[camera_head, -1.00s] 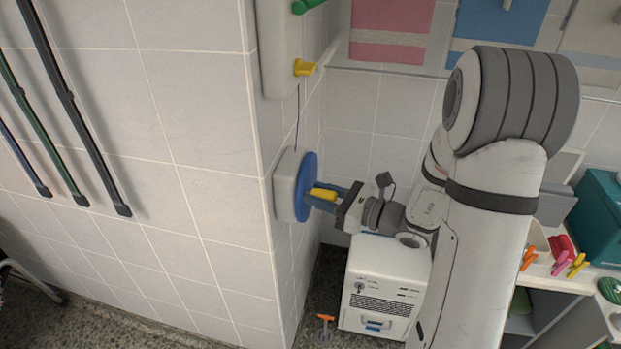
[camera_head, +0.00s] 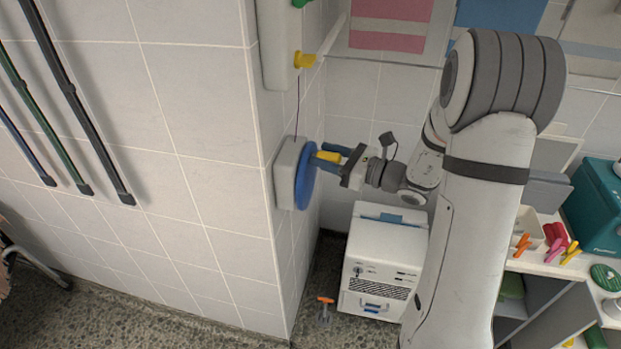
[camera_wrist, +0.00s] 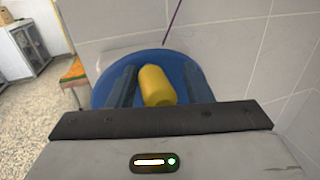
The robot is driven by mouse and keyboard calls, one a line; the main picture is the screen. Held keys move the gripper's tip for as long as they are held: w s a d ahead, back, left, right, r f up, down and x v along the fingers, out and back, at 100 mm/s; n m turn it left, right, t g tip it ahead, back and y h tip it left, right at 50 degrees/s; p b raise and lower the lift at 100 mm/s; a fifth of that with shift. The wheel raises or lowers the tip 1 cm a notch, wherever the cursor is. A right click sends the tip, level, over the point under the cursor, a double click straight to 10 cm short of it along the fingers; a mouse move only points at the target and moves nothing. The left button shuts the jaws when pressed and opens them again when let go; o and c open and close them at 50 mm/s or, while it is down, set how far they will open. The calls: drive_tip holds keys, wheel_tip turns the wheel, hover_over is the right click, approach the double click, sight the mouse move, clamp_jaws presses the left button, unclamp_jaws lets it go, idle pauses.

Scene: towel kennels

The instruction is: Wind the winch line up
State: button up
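The winch is a pale box (camera_head: 287,172) on the side of the tiled wall corner, with a blue wheel (camera_head: 305,178) on its face. A yellow crank knob (camera_head: 327,157) sticks out from the wheel's upper part. The dark line (camera_head: 298,105) runs straight up from the winch. My gripper (camera_head: 333,155) has its blue fingers around the knob. In the wrist view the knob (camera_wrist: 156,86) stands between both fingers of my gripper (camera_wrist: 159,75), with visible gaps, so they do not look clamped. The blue wheel (camera_wrist: 170,60) lies behind them.
A yellow fitting (camera_head: 304,60) is on the panel above the winch. A white cabinet (camera_head: 384,265) stands on the floor below my arm. An orange-handled tool (camera_head: 325,300) is beside it. A shelf with pegs and a teal box (camera_head: 600,205) is at right.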

drive_tip(key=shift+o, duration=0.9)
drive_tip(key=shift+s, duration=0.1)
drive_tip(key=w+d+v, duration=0.1)
drive_tip(key=v, duration=0.7)
drive_tip(key=shift+w+d, duration=0.25)
drive_tip(key=shift+d, duration=0.05)
drive_tip(key=shift+f, duration=0.1)
